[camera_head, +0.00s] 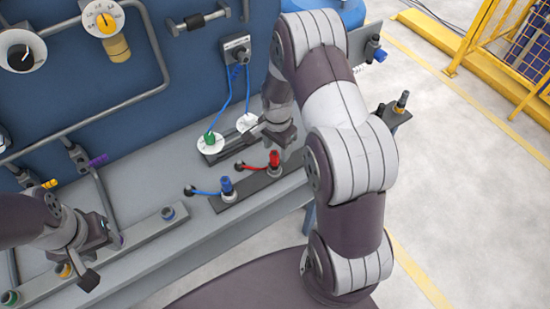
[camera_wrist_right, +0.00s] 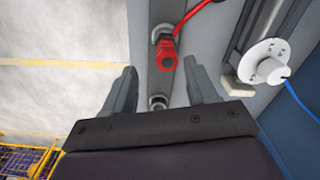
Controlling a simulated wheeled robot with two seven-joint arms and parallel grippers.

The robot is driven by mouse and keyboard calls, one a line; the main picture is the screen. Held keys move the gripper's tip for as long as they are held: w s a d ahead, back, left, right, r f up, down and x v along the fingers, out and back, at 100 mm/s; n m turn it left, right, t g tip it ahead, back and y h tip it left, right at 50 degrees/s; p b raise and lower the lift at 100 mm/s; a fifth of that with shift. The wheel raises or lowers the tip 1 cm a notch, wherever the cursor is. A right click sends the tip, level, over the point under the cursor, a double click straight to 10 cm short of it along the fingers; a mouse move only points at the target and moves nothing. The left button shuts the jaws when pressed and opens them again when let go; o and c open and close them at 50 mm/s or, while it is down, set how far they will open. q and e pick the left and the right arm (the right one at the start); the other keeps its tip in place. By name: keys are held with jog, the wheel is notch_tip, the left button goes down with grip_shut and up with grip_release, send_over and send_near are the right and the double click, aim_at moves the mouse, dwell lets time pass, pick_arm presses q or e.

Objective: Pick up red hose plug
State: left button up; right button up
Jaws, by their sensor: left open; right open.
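The red hose plug (camera_head: 274,159) stands upright in a socket on a dark rail on the bench, with a short red hose running to its left. In the right wrist view the red plug (camera_wrist_right: 166,50) is ahead of the fingers and between their lines. My right gripper (camera_head: 281,135) is open and empty, just above and behind the red plug in the head view. In the wrist view its two fingers (camera_wrist_right: 160,85) are apart, with a grey socket between them. My left gripper (camera_head: 103,256) is open at the lower left, over the bench, far from the plug.
A blue plug (camera_head: 226,184) with a blue hose stands left of the red one on the same rail (camera_head: 245,189). Behind are white discs (camera_head: 210,143), one with a green plug and blue cable. A blue panel (camera_head: 90,70) with grey pipes rises behind the bench.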

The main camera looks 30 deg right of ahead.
aim_at(274, 153)
jog(key=f, duration=0.1)
jog(key=w+f+p, duration=0.1)
jog(key=shift+d+f, duration=0.1)
jog(key=shift+f, duration=0.25)
jog(key=f, duration=0.1)
jog(key=a+f, duration=0.1)
jog(key=f, duration=0.1)
jog(key=shift+s+p, duration=0.2)
jog(key=shift+p, duration=0.15)
jog(key=shift+w+d+f, duration=0.15)
jog(key=shift+d, duration=0.05)
jog(key=c, duration=1)
grip_shut()
pick_arm(q)
jog(key=shift+w+r, duration=0.15)
jog(key=shift+r, duration=0.7)
jog(key=shift+d, duration=0.1)
